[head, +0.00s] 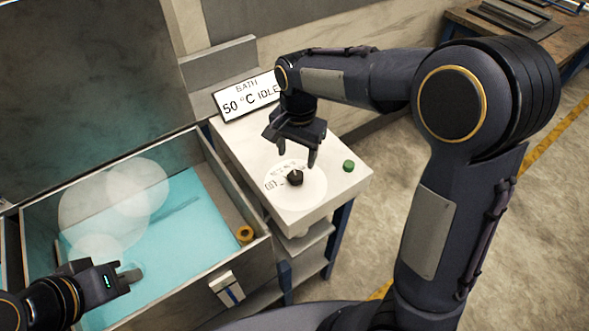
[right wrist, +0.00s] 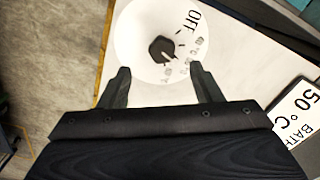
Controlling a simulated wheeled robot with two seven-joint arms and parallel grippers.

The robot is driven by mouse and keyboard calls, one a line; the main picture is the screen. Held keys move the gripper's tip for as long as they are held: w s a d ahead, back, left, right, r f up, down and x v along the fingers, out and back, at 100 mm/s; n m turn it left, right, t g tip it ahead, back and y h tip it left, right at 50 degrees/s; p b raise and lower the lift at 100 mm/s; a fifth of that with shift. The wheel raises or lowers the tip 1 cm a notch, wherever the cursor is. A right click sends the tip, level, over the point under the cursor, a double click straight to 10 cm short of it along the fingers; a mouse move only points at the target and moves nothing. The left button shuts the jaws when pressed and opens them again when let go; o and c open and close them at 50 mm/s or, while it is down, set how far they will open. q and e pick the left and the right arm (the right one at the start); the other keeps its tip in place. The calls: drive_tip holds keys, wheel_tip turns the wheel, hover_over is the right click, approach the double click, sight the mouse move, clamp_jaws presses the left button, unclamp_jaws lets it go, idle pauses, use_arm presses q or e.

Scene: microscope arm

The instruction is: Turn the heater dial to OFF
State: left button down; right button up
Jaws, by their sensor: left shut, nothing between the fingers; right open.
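The heater dial is a small black knob (head: 295,178) on a white round scale on top of a pale control box (head: 345,186). In the right wrist view the knob (right wrist: 161,49) sits beyond and between my fingertips, with the printed word OFF (right wrist: 193,20) to its upper right. The knob has a white pointer mark; its exact setting is hard to read. My right gripper (head: 295,157) is open just above the dial, its fingers apart and not visibly touching the knob; it also shows in the right wrist view (right wrist: 160,75). My left gripper (head: 130,273) is shut and empty over the bath's near side.
A display sign (head: 246,96) reading "BATH 50 °C IDLE" stands behind the dial. Floor is clear at right.

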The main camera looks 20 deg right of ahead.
sight(296, 175)
drive_tip(key=shift+w+f, duration=0.25)
drive_tip(key=shift+w, duration=0.1)
drive_tip(key=shift+d+f, duration=0.1)
drive_tip(key=shift+f, duration=0.3)
wheel_tip(296, 175, down, 7)
drive_tip(key=shift+r+p, duration=0.15)
drive_tip(key=shift+p, duration=0.2)
drive_tip(key=c, duration=1)
